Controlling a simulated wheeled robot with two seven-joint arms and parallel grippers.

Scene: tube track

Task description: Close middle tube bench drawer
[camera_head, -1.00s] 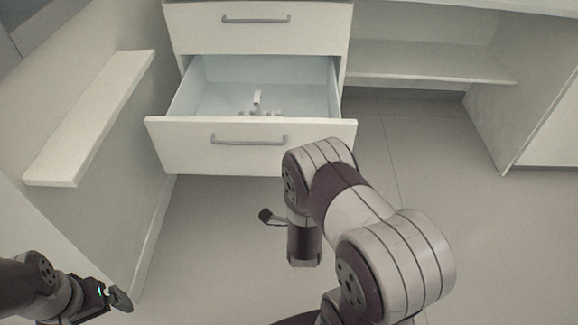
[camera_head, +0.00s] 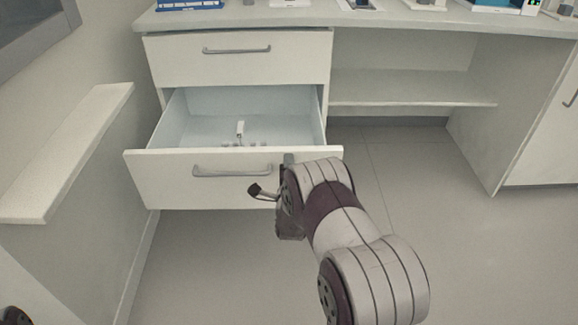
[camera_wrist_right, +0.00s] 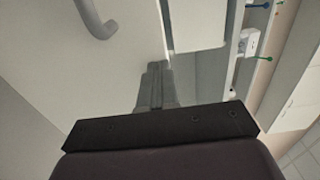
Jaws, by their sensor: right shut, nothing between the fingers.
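The middle drawer (camera_head: 140,178) of the white bench is pulled out, and small white items (camera_head: 240,130) lie inside it. Its grey bar handle (camera_head: 232,171) is on the front panel and also shows in the right wrist view (camera_wrist_right: 97,22). My right gripper (camera_head: 288,158) is at the right part of the drawer front, near its top edge. In the right wrist view its fingers (camera_wrist_right: 155,68) are together and empty, close beside the front panel (camera_wrist_right: 60,70). I cannot tell whether they touch it. My left gripper is out of view.
The closed upper drawer (camera_head: 240,66) is above. A white ledge (camera_head: 70,150) runs along the left side. An open shelf (camera_head: 410,103) is to the right. The bench top (camera_head: 300,17) holds several items. The floor (camera_head: 210,270) in front is clear.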

